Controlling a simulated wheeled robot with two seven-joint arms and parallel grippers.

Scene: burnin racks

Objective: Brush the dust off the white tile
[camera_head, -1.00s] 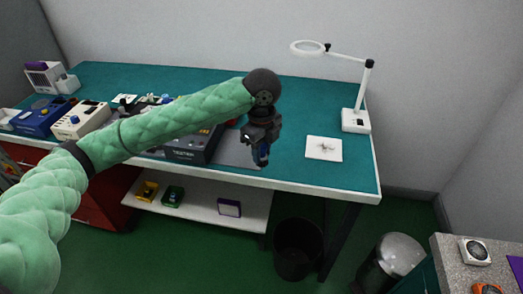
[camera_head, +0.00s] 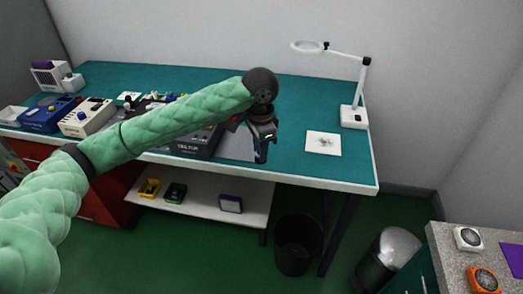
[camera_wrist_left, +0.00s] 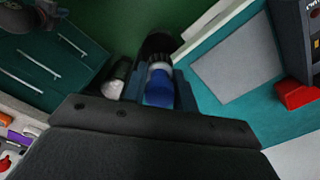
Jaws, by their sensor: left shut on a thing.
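The white tile (camera_head: 312,151) lies flat on the teal bench top, near its front right part. A small patch of grey dust (camera_head: 324,142) shows at its middle. My left gripper (camera_head: 261,154) hangs pointing down over the bench's front edge, left of the tile and apart from it. In the left wrist view it is shut on a blue-handled brush (camera_wrist_left: 159,90) with a pale collar. The brush's far end is hard to tell from the dark background. My right gripper is not in view.
A white magnifier lamp (camera_head: 353,117) stands behind and right of the tile. A dark instrument box (camera_head: 196,144) and a grey mat (camera_head: 237,147) lie left of the gripper. A black bin (camera_head: 298,245) stands on the floor below. The bench between gripper and tile is clear.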

